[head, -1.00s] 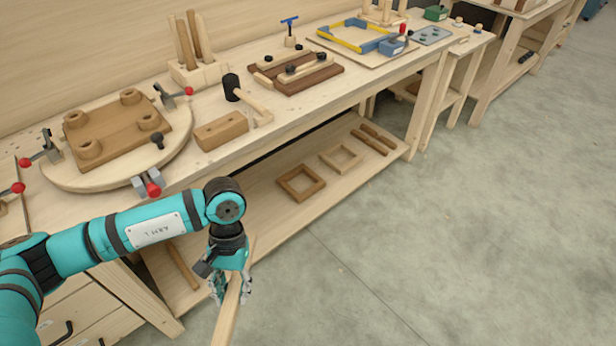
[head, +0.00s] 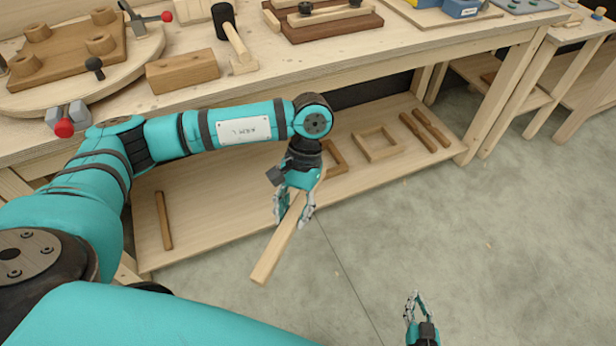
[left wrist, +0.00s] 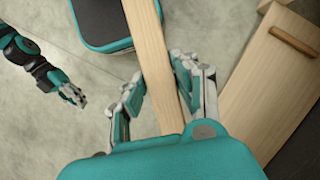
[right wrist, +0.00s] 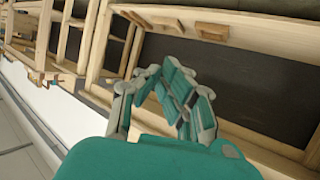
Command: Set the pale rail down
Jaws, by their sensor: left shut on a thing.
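The pale rail (head: 273,252), a long light wooden bar, is held in my left gripper (head: 291,220). It slants down toward the lower left in the head view, in front of the lower shelf's edge and seemingly above the floor. In the left wrist view the rail (left wrist: 148,40) runs between the fingers (left wrist: 157,75), which close on its sides. Part of it is hidden by the gripper and palm. My right gripper (head: 417,306) is low at the bottom of the head view, empty and apart from the rail. Its fingertips (right wrist: 158,72) come together in the right wrist view.
The lower shelf (head: 215,215) has a wide bare stretch, a brown stick (head: 164,220), two square frames, one pale (head: 377,156), and two brown bars (head: 425,130). The workbench (head: 390,55) above holds a mallet (head: 232,35) and a wooden block (head: 182,72). The concrete floor (head: 480,250) is clear.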

